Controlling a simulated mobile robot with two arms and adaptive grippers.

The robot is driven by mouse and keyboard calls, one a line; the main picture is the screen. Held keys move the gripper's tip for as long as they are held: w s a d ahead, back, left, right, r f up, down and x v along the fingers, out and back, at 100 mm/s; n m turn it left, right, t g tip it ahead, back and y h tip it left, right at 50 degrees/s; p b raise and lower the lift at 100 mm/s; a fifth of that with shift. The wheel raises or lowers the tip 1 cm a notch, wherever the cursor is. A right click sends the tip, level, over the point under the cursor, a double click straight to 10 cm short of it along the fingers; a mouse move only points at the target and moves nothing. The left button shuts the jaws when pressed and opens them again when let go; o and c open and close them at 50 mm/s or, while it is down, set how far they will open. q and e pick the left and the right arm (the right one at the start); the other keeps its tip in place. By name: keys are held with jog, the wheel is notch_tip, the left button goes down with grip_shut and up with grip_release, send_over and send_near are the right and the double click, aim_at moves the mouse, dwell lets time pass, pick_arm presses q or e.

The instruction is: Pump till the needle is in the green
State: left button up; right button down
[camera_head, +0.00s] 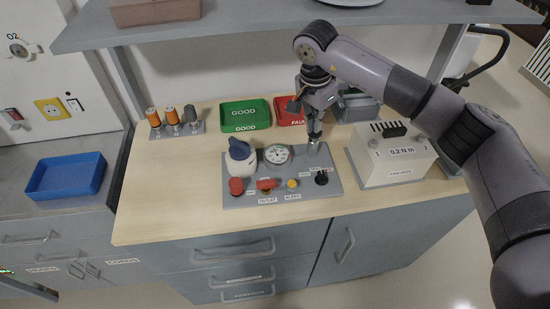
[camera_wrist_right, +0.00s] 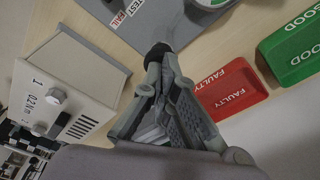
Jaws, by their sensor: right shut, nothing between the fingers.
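A grey test board (camera_head: 240,201) lies on the wooden counter. It carries a round white dial gauge (camera_head: 277,154), a white unit with a blue top (camera_head: 240,150), red knobs (camera_head: 236,186), a yellow button (camera_head: 292,184) and a black knob (camera_head: 321,178). The needle is too small to read. The board also shows in the right wrist view (camera_wrist_right: 92,12), with the gauge's edge (camera_wrist_right: 208,3) at the top. My right gripper (camera_head: 315,138) is shut and empty, pointing down over the board's back right part, behind the black knob; contact cannot be told. My left gripper is out of view.
A green GOOD tray (camera_head: 244,127) and a red FAULTY tray (camera_head: 285,117) stand behind the board. A white 0.2 N m box (camera_head: 400,172) stands at right. Orange-topped and dark pieces (camera_head: 172,116) stand at left. A shelf (camera_head: 250,22) hangs above. Counter left of the board is clear.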

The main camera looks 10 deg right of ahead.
jog(key=shift+f+b, duration=0.55)
jog(key=shift+f, duration=0.35)
jog(key=shift+r+p, duration=0.8)
jog(key=shift+r, duration=0.75)
jog(key=shift+f+b, duration=0.4)
jog(key=shift+f, duration=0.15)
jog(key=shift+r, duration=0.55)
jog(key=shift+r+p, duration=0.1)
jog(key=shift+p, duration=0.2)
